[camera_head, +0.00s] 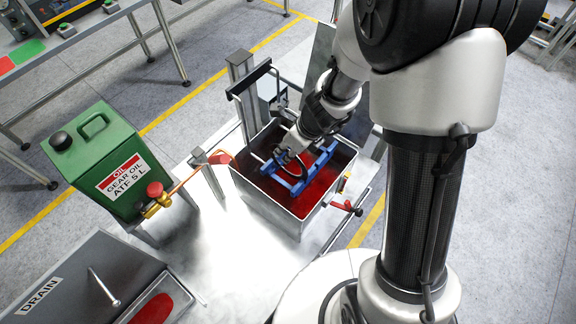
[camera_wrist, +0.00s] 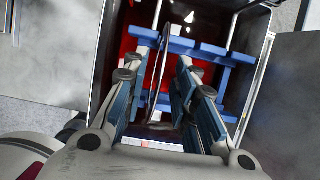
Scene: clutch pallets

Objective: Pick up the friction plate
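The friction plate (camera_head: 304,168) is a dark, thin ring standing in a blue rack (camera_head: 296,188) inside the metal oil tank (camera_head: 270,203). In the wrist view the friction plate (camera_wrist: 155,88) appears almost edge-on, as a thin upright strip. My gripper (camera_head: 287,156) reaches down into the tank at the rack. In the wrist view my gripper (camera_wrist: 165,55) is open, with one finger on each side of the plate. Gaps show between the plate and both fingers. The plate's lower part is hard to make out.
Red liquid (camera_head: 325,190) covers the tank floor. A green oil can (camera_head: 105,165) stands to the left, with a brass tap beside it. A drain box (camera_head: 75,280) is at the lower left. The tank walls and a red-handled valve (camera_head: 346,207) are close to my arm.

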